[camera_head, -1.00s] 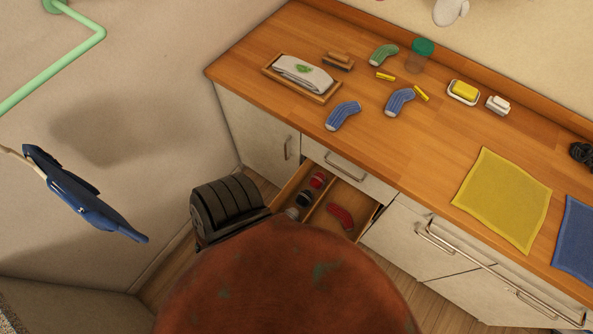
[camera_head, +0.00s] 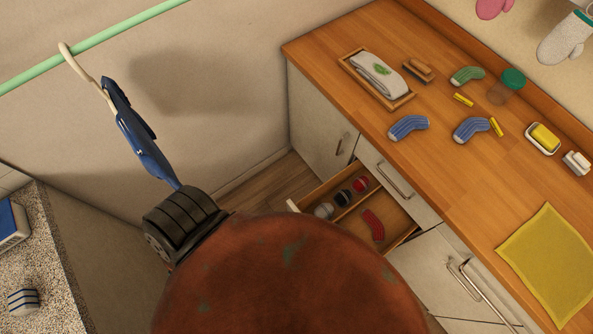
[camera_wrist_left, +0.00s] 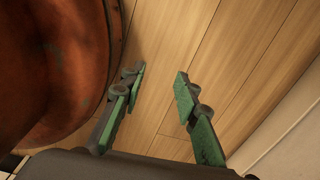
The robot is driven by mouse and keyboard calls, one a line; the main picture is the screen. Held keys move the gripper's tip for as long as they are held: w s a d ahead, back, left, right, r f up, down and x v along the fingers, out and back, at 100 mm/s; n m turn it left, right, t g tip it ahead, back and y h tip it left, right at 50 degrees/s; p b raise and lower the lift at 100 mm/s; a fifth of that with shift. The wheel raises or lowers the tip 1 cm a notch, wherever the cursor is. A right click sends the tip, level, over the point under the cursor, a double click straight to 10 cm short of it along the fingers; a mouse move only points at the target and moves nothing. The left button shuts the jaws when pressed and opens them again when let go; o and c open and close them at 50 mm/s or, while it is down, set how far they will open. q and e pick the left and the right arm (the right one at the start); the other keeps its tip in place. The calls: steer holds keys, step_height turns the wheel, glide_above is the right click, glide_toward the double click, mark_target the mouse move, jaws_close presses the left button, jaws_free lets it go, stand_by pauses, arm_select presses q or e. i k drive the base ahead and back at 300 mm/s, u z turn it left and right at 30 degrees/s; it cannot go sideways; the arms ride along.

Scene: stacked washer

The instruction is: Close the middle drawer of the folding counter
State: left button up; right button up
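The middle drawer (camera_head: 399,222) of the wooden-topped counter (camera_head: 452,188) is pulled open in the head view. It holds rolled socks (camera_head: 342,197) in its left compartment and a red sock (camera_head: 373,224) in the right one. My round reddish body hides the drawer's near part. My left gripper (camera_wrist_left: 160,88) shows in the left wrist view, its two green fingers apart with nothing between them. It is over the wood floor beside my body, and no drawer shows there. Neither gripper's fingers show in the head view.
A shut cabinet door (camera_head: 322,125) is left of the drawer. Socks, a tray with a folded cloth (camera_head: 378,76) and a yellow cloth (camera_head: 548,264) lie on the counter. A blue object (camera_head: 141,140) hangs from a green rail (camera_head: 118,36). A speckled worktop (camera_head: 42,262) stands at left.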

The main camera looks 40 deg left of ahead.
mark_target(398, 224)
steer(key=u, duration=1.3)
steer(key=k, duration=1.8)
steer(key=z, duration=0.45)
